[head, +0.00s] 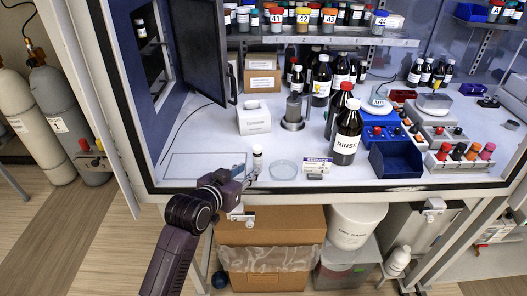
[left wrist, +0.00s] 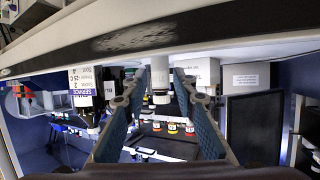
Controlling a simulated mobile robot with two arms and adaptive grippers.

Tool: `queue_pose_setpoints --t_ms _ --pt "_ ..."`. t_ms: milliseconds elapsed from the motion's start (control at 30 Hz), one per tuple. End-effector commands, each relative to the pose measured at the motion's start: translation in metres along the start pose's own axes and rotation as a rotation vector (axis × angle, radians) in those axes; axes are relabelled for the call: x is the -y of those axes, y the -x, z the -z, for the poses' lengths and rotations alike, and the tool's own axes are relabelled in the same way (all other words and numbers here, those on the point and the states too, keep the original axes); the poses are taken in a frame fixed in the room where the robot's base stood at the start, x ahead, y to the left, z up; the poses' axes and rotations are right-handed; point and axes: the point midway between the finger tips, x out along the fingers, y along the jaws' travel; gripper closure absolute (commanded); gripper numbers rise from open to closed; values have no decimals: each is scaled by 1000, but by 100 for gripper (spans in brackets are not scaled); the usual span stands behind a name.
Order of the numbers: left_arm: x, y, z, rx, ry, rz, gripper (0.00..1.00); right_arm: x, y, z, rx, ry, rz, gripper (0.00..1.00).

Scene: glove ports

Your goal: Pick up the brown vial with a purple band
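A small vial (head: 257,159) with a white cap stands on the bench near its front edge. I cannot make out a purple band on it at this size. My left gripper (head: 250,174) is at the front edge, close to the vial. In the left wrist view, which appears upside down, a pale-capped vial (left wrist: 160,80) shows between the two fingers of the left gripper (left wrist: 158,92). The fingers are apart, with a gap on each side of the vial. My right gripper is out of view.
A glass dish (head: 284,169) and a purple-topped SERVICE card (head: 317,166) lie right of the vial. Behind are a white box (head: 253,119), a RINSE bottle (head: 347,133) and a blue bin (head: 397,159). The open dark door (head: 198,50) hangs at the left.

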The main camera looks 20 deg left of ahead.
Motion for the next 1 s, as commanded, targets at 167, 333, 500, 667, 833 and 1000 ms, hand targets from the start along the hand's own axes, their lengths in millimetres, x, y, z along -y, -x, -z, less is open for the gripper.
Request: queue_pose_setpoints --t_ms 167,333,500,667,833,1000 --pt "0 -15 1 0 0 0 74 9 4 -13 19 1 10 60" --pt "0 -26 1 0 1 -1 74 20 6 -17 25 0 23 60" --pt "0 -40 4 1 1 -1 74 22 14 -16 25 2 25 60" --pt "0 -61 6 1 2 -1 74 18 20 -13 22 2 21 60" --pt "0 -75 5 0 1 0 74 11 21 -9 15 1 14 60" --pt "0 -78 4 0 0 0 74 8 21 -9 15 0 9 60"
